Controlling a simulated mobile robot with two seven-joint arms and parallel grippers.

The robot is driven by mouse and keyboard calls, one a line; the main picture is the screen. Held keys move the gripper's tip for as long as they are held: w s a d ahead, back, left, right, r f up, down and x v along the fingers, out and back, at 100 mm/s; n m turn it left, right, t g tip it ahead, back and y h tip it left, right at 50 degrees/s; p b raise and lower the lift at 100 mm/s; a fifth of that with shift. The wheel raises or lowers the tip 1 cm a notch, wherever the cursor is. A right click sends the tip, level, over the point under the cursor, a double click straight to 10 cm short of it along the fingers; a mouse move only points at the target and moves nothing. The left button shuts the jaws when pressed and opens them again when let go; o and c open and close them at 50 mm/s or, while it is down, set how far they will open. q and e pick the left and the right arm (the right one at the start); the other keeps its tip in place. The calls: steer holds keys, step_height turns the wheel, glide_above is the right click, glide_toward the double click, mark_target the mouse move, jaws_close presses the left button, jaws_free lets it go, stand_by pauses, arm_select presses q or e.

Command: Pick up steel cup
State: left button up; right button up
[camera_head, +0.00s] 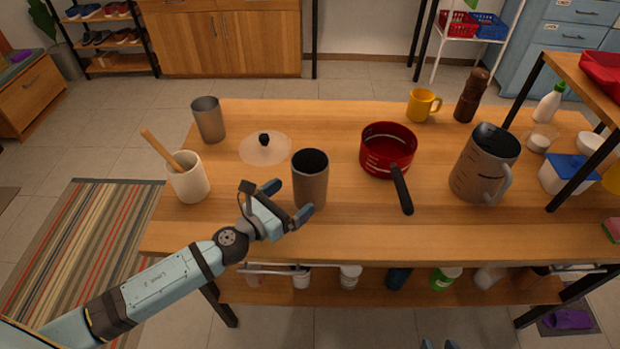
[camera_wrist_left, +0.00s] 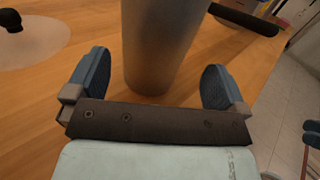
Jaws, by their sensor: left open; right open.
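A tall grey metal cup (camera_head: 310,188) with a dark inside stands upright near the table's front edge. It also shows in the left wrist view (camera_wrist_left: 160,45). My left gripper (camera_head: 290,198) is open at this cup, with one finger on its left and one in front. In the left wrist view the cup stands just ahead, between the open fingers (camera_wrist_left: 157,88), and nothing is gripped. A second grey metal cup (camera_head: 208,122) stands at the table's back left. My right gripper (camera_head: 438,344) shows only its separated fingertips at the bottom edge.
A glass lid (camera_head: 262,150) lies behind my left gripper. A white crock (camera_head: 189,182) with a wooden spoon stands to the left. A red saucepan (camera_head: 386,162) points its handle forward on the right, with a large jug (camera_head: 480,170) beyond. Bare tabletop (camera_head: 250,228) lies along the front.

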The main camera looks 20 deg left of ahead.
mark_target(297, 192)
arm_select(q)
steer(key=shift+x, duration=3)
steer(key=shift+w+a+f, duration=0.1)
steer(key=shift+a+f, duration=0.1)
steer(key=c, duration=0.8)
steer(key=shift+r+p, duration=0.1)
steer(key=shift+p, duration=0.2)
